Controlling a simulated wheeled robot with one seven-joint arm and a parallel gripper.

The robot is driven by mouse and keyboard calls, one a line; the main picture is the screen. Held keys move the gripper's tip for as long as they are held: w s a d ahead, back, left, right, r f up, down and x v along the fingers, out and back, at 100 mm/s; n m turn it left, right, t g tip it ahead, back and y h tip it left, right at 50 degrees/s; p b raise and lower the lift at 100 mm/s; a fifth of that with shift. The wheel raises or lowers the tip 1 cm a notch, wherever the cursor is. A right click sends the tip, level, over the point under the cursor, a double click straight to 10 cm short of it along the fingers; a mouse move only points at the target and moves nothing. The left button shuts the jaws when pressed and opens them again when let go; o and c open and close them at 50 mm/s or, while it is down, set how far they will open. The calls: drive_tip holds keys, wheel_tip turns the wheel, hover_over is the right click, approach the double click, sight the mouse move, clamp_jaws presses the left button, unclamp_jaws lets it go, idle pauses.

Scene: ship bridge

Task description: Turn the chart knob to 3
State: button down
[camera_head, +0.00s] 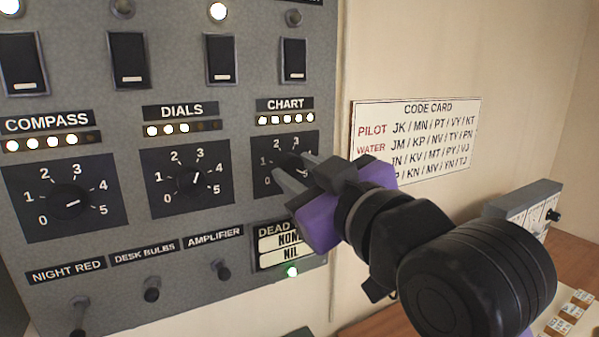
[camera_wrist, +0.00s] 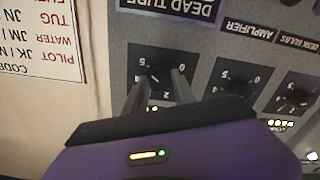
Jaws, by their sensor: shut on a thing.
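The panel carries a black plate marked CHART, with a dial numbered around its knob. The chart knob (camera_head: 287,161) is mostly covered by my fingers in the head view, where 1, 2 and 3 show around it. My gripper (camera_head: 287,165) comes in from the right and is shut on the chart knob. In the wrist view the panel is upside down, and the knob (camera_wrist: 156,76) sits between the two grey fingers of my gripper (camera_wrist: 159,78). The knob's pointer is hard to read. The lamp row (camera_head: 286,119) above the dial has all its lamps lit.
The dials knob (camera_head: 192,178) and compass knob (camera_head: 70,202) lie to the left. Switches (camera_head: 294,60) are above, small levers (camera_head: 221,269) below. A dead tubes label (camera_head: 280,248) is just under the chart dial. A code card (camera_head: 417,140) hangs on the wall right of the panel.

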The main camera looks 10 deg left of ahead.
drive_tip(key=n+b, duration=0.1)
drive_tip(key=n, duration=0.4)
drive_tip(key=n+b, duration=0.1)
drive_tip(key=n, duration=0.3)
drive_tip(key=shift+d+n+b, duration=0.1)
drive_tip(key=shift+n+b, duration=0.2)
drive_tip(key=shift+b, duration=0.05)
drive_tip(key=n+b, duration=0.2)
drive_tip(key=n, duration=0.3)
drive_tip(key=shift+n+b, duration=0.95)
drive_tip(key=shift+n, duration=1.45)
drive_tip(key=c, duration=1)
unclamp_jaws()
drive_tip(key=shift+c, duration=0.2)
drive_tip(key=shift+r, duration=0.1)
